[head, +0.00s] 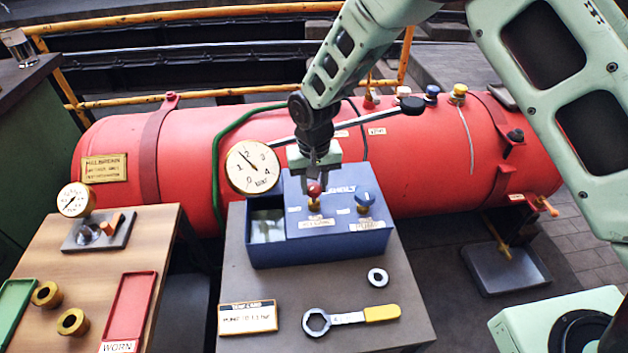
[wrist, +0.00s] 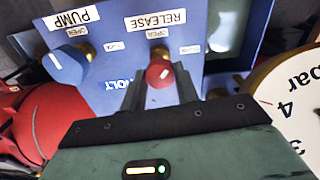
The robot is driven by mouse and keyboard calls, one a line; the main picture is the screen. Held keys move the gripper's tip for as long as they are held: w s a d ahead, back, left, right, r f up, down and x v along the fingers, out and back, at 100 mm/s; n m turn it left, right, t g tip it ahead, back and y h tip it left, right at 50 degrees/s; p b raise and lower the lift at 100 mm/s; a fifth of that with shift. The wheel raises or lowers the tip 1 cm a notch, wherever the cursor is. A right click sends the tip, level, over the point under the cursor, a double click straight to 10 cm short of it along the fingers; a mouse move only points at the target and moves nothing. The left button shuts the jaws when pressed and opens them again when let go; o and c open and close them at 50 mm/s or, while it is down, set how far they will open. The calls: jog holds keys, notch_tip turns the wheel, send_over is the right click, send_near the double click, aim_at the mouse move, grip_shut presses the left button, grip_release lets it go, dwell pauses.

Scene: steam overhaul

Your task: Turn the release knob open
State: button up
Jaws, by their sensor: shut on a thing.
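The release knob (wrist: 159,74) is small, round and red on a brass stem, on the blue pump box (head: 300,247). It also shows in the head view (head: 314,188), partly behind my fingers. My gripper (head: 317,178) comes down from above and is shut on this knob; in the wrist view its two fingers (wrist: 158,88) reach to either side of it. A white RELEASE label (wrist: 155,19) and a small OPEN label (wrist: 158,34) sit beside the knob. The knob carries a pale mark, but I cannot tell its exact direction.
The blue pump knob (head: 365,200) stands close beside the release knob. A round bar gauge (head: 252,167) and a red boiler (head: 190,135) are behind the box. A wrench (head: 350,317), a ring (head: 377,277) and a card (head: 247,317) lie in front.

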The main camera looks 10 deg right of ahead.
aim_at(314, 187)
jog(key=n+p, duration=0.1)
jog(key=n, duration=0.3)
jog(key=shift+r+n, duration=0.1)
jog(key=shift+n, duration=1.8)
jog(key=o, duration=1)
jog(key=shift+c, duration=0.2)
notch_tip(314, 187, up, 17)
jog(key=shift+r, duration=0.15)
